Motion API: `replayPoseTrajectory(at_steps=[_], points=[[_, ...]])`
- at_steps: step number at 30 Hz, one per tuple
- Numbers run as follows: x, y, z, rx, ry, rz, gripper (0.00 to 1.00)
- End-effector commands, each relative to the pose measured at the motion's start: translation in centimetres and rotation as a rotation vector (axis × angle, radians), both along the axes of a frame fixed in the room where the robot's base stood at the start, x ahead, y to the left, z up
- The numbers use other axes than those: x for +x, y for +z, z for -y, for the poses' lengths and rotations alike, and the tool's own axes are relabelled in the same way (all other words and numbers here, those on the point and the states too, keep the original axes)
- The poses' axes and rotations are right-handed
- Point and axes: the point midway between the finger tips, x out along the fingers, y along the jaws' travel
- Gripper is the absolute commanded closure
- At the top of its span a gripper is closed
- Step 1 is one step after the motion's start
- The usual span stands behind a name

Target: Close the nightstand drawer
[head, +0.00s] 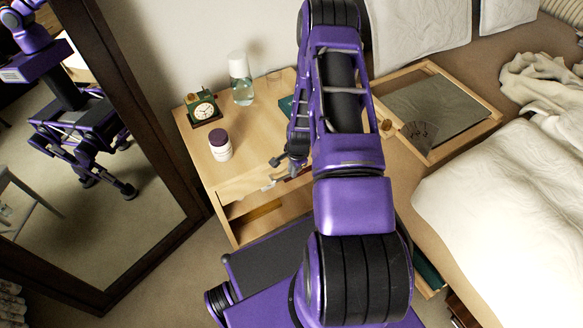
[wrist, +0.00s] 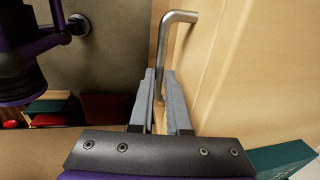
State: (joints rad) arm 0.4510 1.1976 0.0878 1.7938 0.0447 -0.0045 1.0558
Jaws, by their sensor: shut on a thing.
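The wooden nightstand (head: 243,150) stands in the middle of the head view, left of the bed. In the wrist view, a bent metal bar handle (wrist: 166,45) stands out from a pale wooden panel (wrist: 218,65). My gripper (wrist: 160,82) has its two grey fingers shut on this handle, one on each side. In the head view, my arm covers the right part of the nightstand and much of its front. An opening (head: 255,208) shows below the top. How far the drawer stands out is hard to tell.
On the nightstand are a green clock (head: 203,108), a white jar with a dark lid (head: 220,147) and a clear bottle (head: 240,80). A tall mirror (head: 95,190) stands at left. Red and green books (wrist: 100,108) show in the wrist view.

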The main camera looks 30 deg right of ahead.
Motion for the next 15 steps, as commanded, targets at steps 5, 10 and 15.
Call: replayPoseTrajectory(at_steps=[5,10,15], points=[[0.85,0.17,-0.08,-0.004,0.003,0.019,0.74],[0.7,0.15,-0.06,-0.003,0.002,0.015,0.55],[0.61,0.14,-0.05,-0.003,0.002,0.013,0.55]])
